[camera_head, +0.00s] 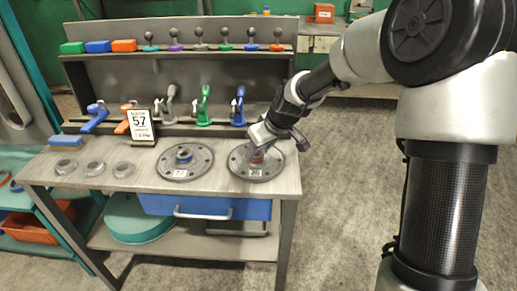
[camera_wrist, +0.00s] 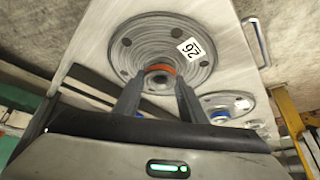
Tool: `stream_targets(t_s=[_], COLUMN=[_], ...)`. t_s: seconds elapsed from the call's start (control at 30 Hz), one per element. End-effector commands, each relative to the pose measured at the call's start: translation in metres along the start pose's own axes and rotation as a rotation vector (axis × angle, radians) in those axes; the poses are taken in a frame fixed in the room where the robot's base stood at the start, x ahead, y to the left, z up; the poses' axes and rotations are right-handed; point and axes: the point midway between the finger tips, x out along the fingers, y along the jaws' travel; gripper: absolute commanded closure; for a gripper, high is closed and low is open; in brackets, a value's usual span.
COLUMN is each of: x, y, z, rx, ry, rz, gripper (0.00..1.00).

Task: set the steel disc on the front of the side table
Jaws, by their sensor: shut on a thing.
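A round grey steel disc (camera_head: 240,163) with bolt holes and a small number tag lies at the right end of the bench top. My gripper (camera_head: 261,151) reaches down from the upper right and is shut on its raised hub. In the wrist view my fingers (camera_wrist: 157,92) stand on either side of the hub of this disc (camera_wrist: 143,35), which has an orange ring and a tag reading 26. I see no clear gap under the disc, but cannot tell whether it still touches the bench. I cannot tell for sure which surface is the side table.
A second disc (camera_head: 185,165) with a blue ring sits just left on the bench (camera_head: 140,180). Several small grey rings, a 57 sign (camera_head: 141,128) and coloured clamps stand left and behind. A teal-framed unit (camera_head: 60,215) stands at left. Open floor lies right of the bench.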

Motion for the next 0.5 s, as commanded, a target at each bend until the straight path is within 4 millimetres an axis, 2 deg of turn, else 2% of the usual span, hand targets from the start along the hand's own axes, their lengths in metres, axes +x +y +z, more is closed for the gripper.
stream_targets(t_s=[0.03,0.07,0.17,0.5], x=[0.0008,0.0024,0.0016,-0.0019], y=[0.0008,0.0000,0.0000,0.0000], z=[-0.0015,0.0015,0.0010,-0.0011], rx=[-0.001,0.000,0.000,0.000], ry=[0.006,0.000,0.000,0.000], rz=[0.003,0.000,0.000,0.000], gripper=[1.00,0.61,0.44,0.44])
